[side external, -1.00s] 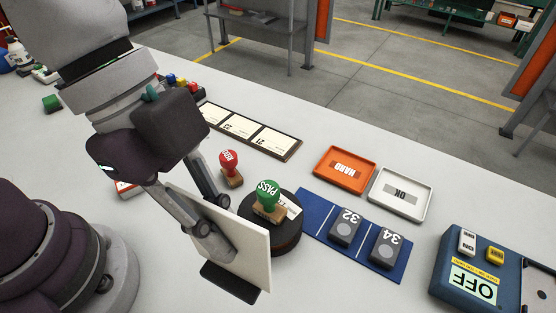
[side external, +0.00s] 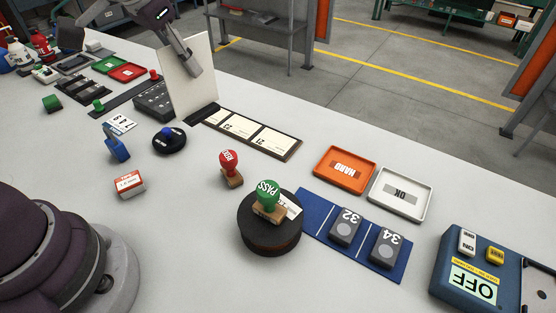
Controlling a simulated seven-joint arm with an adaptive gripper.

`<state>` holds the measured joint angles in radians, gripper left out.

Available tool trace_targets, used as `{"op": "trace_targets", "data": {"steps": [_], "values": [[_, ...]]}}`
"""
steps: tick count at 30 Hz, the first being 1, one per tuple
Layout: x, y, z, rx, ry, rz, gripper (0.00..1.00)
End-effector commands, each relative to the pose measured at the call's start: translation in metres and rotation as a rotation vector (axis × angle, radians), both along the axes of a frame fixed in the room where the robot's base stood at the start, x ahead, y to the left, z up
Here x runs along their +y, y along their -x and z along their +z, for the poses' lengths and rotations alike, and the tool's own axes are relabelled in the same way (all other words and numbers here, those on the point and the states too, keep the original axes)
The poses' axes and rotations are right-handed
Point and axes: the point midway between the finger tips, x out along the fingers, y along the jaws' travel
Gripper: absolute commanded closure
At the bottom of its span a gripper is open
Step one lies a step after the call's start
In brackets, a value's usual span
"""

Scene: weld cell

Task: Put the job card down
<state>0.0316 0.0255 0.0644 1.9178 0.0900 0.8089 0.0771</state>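The face toward the camera is blank. My gripper (side external: 193,66) is at its upper part, with one finger in front of the panel and the other hidden behind it. The panel stands upright, its foot close to the far left end of the dark tray (side external: 277,152) with several cream cards. I cannot tell whether the foot touches the table.
A black keypad-like block (side external: 153,101) is just left of the panel. A blue-knobbed black disc (side external: 169,140) and a red-topped stamp (side external: 230,168) stand nearer. A green PASS stamp (side external: 267,198) rests on a round dark pad. The table's near middle (side external: 185,235) is clear.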

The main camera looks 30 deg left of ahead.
Motion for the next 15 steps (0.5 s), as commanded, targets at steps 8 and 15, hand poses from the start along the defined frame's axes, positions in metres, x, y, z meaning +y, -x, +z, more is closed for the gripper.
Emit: {"op": "trace_targets", "data": {"steps": [8,15], "values": [[0.027,-0.002,-0.019,0.004,-0.003,0.129,1.00],[0.027,-0.002,-0.048,0.002,-0.003,0.124,1.00]]}}
